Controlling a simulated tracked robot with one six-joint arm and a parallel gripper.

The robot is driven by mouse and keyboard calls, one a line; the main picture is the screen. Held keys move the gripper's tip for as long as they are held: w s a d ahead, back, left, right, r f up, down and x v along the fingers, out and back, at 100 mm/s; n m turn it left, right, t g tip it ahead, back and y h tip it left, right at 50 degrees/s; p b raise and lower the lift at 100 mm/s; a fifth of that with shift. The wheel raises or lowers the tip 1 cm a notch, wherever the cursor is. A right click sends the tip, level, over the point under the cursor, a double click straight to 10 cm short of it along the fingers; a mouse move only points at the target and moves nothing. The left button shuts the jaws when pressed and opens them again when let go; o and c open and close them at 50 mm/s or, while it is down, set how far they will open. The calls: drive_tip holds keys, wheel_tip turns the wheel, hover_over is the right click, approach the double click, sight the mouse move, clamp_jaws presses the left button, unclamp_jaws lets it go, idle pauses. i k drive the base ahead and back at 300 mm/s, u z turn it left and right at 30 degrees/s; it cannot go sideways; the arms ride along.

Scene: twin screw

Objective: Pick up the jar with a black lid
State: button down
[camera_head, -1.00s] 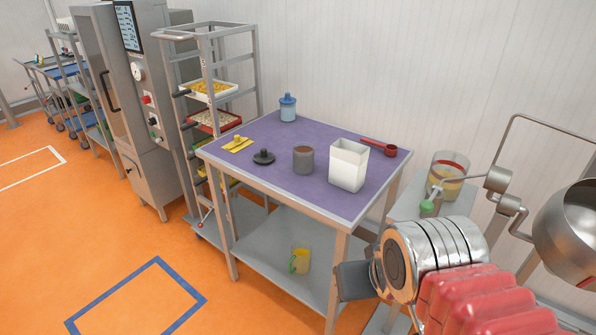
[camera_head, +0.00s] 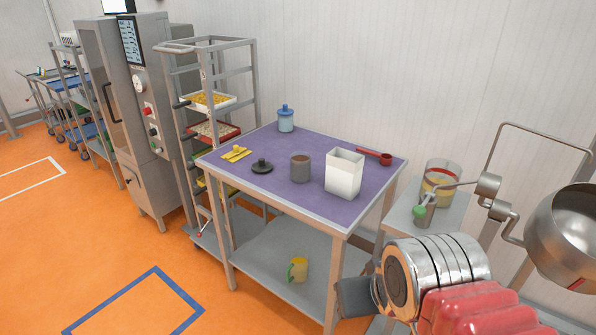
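A grey see-through jar (camera_head: 300,169), open at the top, stands upright on the purple table top (camera_head: 290,206). A black lid with a knob (camera_head: 262,166) lies on the table just left of the jar, apart from it. A light blue jar with a blue lid (camera_head: 286,119) stands at the back of the table. My gripper (camera_head: 356,298) shows only in part as a dark grey piece at the front of my arm, low by the table's right front leg. It is well away from the jar and lid. The arm hides its fingers, so its opening cannot be seen.
A white square container (camera_head: 344,174) stands right of the grey jar, with a red scoop (camera_head: 375,157) behind it. Yellow pieces (camera_head: 236,153) lie at the left. A yellow mug (camera_head: 298,270) is on the lower shelf. A rack (camera_head: 214,75) stands left; a steel bowl (camera_head: 566,235) is right.

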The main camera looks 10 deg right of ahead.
sight(300, 168)
drive_tip(key=u, duration=0.05)
drive_tip(key=i, duration=0.5)
drive_tip(key=u, duration=2.1)
drive_tip(key=i, duration=1.2)
